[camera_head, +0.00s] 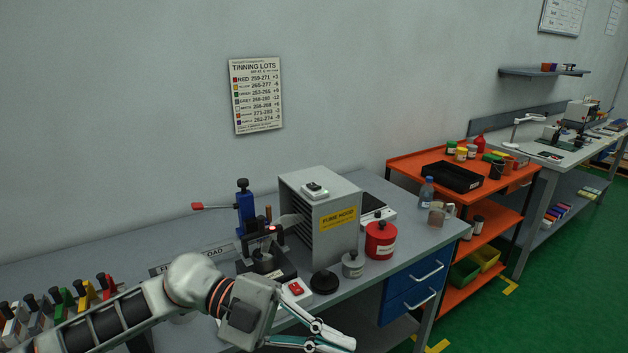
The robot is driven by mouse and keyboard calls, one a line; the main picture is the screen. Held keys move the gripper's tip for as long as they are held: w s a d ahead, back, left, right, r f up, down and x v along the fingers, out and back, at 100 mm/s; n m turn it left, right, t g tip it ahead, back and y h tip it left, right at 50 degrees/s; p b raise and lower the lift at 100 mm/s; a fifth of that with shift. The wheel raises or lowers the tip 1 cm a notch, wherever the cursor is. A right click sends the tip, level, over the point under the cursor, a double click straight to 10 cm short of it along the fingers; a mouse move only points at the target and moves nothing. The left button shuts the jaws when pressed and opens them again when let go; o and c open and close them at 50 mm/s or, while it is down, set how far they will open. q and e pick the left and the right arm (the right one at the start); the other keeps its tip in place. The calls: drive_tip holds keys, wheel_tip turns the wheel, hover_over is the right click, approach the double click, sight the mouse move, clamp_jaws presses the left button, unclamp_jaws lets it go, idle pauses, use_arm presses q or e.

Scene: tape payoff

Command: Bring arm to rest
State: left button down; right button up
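My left arm (120,315) comes in from the lower left and reaches across the front of the grey workbench (115,262). My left gripper (335,345) is at the bottom edge of the view, pointing right, in front of the bench's near edge. Its fingertips run close to the frame edge, so I cannot tell whether they are apart or together. I see nothing held in the visible part of the fingers. My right arm and gripper are not in view.
Behind the gripper stand a blue-and-black press (246,215), a fume hood (322,215), a red tin (380,240), a grey weight (353,264) and a black knob (324,281). Several coloured-handled holders (85,292) stand at left. An orange cart (420,170) is right. Green floor is open at lower right.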

use_arm(q)
drive_tip(key=w+n+t+h, duration=0.65)
drive_tip(key=n+t, duration=0.35)
drive_tip(key=t, duration=0.2)
drive_tip(key=w+a+f+n+t+y, duration=0.5)
drive_tip(key=a+f+n+t+y, duration=0.5)
drive_tip(key=f+n, duration=0.35)
drive_tip(key=s+a+f+n+g+y, duration=0.1)
drive_tip(key=s+a+f+g+y, duration=0.1)
drive_tip(key=s+a+f, duration=0.3)
drive_tip(key=s+a+f+n+g+y, duration=0.2)
drive_tip(key=s+a+f+y, duration=0.2)
drive_tip(key=f, duration=0.8)
drive_tip(key=s+a+f+n+g+y, duration=0.1)
drive_tip(key=s+a+f+g+y, duration=0.1)
drive_tip(key=s+a+f+y, duration=0.2)
drive_tip(key=s+a+f, duration=0.2)
drive_tip(key=s+f, duration=0.2)
drive_tip(key=f, duration=0.1)
drive_tip(key=shift+a+f+n+g, duration=0.25)
drive_tip(key=shift+f+n+g, duration=0.05)
drive_tip(key=shift+n, duration=0.05)
